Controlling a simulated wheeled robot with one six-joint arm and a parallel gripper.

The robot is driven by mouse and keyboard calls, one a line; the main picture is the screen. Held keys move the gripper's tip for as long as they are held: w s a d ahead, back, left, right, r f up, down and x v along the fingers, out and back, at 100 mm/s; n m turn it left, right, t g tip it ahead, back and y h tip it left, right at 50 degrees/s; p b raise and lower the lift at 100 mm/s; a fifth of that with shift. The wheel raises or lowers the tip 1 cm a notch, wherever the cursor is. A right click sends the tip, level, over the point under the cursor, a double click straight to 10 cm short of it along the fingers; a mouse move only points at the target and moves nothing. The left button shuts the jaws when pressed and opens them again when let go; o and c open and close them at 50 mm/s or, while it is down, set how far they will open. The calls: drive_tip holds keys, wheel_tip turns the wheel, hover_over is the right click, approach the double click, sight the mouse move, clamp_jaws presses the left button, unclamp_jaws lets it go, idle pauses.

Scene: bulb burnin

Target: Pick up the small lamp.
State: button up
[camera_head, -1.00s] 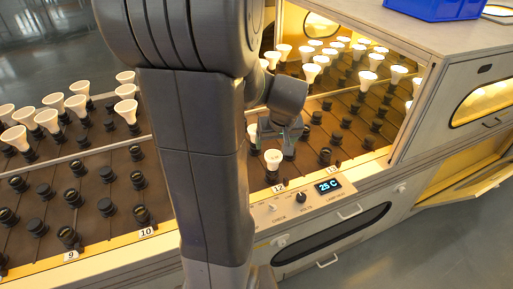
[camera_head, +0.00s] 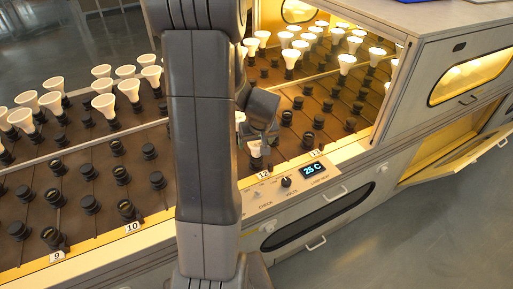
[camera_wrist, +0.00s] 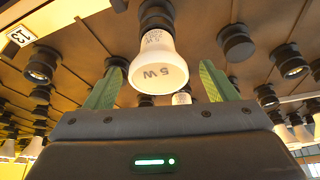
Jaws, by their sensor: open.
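A small white lamp (camera_wrist: 158,68) marked "5 W" sits in a dark socket in the wrist view, its wide end toward the camera. In the head view the lamp (camera_head: 254,149) stands in the front socket row by label 12, partly hidden by my gripper (camera_head: 262,140). In the wrist view my gripper (camera_wrist: 161,66) is open, with one green finger on each side of the lamp. Gaps show between the fingers and the lamp, so it is not clamped. Another white lamp (camera_wrist: 181,98) shows behind it.
Dark sockets (camera_head: 117,147) stand close around, many empty. White lamps (camera_head: 128,88) fill rows at the left, and lit lamps (camera_head: 346,63) stand at the back right under the cabinet (camera_head: 440,60). A panel with a "25 C" display (camera_head: 313,170) lies in front. A flap (camera_head: 440,165) hangs open at right.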

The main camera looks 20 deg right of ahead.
drive_tip(key=shift+x, duration=1.4)
drive_tip(key=shift+w+d, duration=0.1)
drive_tip(key=shift+r, duration=0.1)
drive_tip(key=c, duration=1.1)
